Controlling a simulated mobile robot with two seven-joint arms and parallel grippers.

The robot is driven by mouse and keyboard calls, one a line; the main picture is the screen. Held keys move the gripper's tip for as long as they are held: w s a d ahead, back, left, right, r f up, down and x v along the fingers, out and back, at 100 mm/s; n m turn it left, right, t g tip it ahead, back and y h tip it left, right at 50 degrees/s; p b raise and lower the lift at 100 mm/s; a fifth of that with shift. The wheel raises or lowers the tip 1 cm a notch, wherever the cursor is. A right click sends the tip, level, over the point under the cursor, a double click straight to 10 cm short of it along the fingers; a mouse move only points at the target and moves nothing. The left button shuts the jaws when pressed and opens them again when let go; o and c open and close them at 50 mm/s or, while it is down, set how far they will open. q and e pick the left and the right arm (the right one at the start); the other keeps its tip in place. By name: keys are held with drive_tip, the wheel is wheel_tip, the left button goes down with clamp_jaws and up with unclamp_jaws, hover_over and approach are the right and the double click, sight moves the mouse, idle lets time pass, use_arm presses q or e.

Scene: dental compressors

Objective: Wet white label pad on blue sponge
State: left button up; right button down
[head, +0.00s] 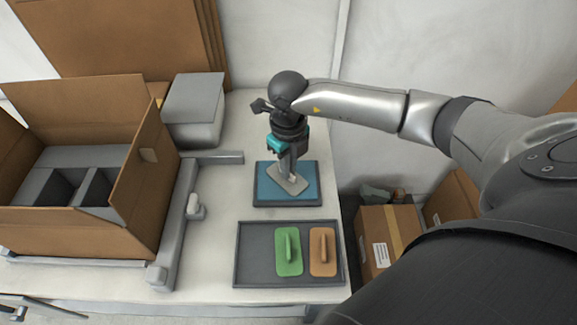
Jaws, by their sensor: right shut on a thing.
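The blue sponge (268,190) sits in a dark square tray at the back middle of the table. My right gripper (289,172) points down over it, shut on the white label pad (299,186). The pad looks light grey and lies over the blue surface, turned at an angle to the tray. I cannot tell whether its underside touches the sponge. The gripper hides part of the pad and the sponge's far side. My left gripper is not in view.
A dark tray (255,278) in front holds a green pad (288,262) and an orange pad (322,262), with bare room at its left. An open cardboard box (80,238) stands at the left, beside a grey frame (174,235). More cardboard boxes (386,245) stand off the table's right edge.

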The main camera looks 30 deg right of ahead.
idle(0.3)
drive_tip(key=shift+r+p, duration=2.8)
drive_tip(key=shift+r, duration=0.65)
